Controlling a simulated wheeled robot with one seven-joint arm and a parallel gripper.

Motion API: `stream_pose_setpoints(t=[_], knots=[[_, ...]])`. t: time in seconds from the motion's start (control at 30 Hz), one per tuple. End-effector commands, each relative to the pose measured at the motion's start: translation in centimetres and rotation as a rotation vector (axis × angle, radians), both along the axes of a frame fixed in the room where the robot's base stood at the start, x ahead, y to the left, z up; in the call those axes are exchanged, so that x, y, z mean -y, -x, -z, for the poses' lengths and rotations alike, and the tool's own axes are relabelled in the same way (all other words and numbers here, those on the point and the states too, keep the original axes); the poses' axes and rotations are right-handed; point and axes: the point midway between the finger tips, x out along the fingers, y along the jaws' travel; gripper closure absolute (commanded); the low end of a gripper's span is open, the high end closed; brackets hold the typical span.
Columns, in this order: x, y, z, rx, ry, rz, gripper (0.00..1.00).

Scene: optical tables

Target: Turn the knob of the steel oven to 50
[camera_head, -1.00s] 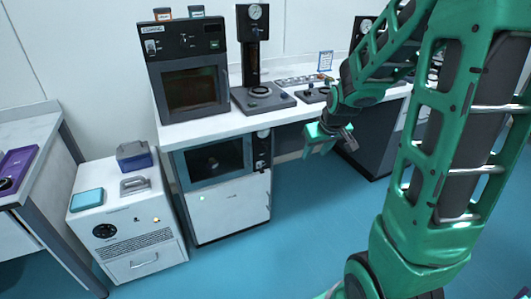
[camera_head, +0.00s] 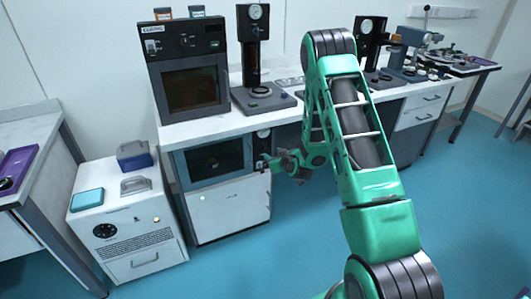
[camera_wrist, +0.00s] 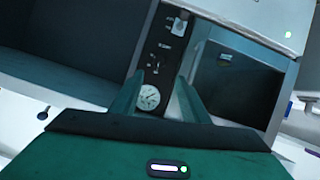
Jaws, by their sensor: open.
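The oven under the counter, which I take as the steel oven (camera_head: 179,170), has a dark window and a narrow control panel at its right. The panel holds a round white gauge (camera_head: 263,133), which also shows in the wrist view (camera_wrist: 148,97). My gripper (camera_head: 267,161) is in front of the panel's lower part. In the wrist view its two fingers (camera_wrist: 161,80) are apart with nothing between them.
A black oven (camera_head: 190,85) and a gauge stand (camera_head: 254,55) rest on the white counter above. A white floor unit (camera_head: 130,235) with a dial and boxes on top stands at the left. The blue floor (camera_head: 250,270) in front is clear.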

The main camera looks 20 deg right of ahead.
Motion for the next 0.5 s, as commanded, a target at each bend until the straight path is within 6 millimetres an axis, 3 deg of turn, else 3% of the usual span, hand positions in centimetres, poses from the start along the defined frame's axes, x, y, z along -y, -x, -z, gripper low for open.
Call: stream_pose_setpoints(t=[0.27,0.5], knots=[[0.1,-1.1,1.1,0.03,0.004,0.008,0.58],[0.4,-4.6,2.5,0.03,0.004,0.008,0.58]])
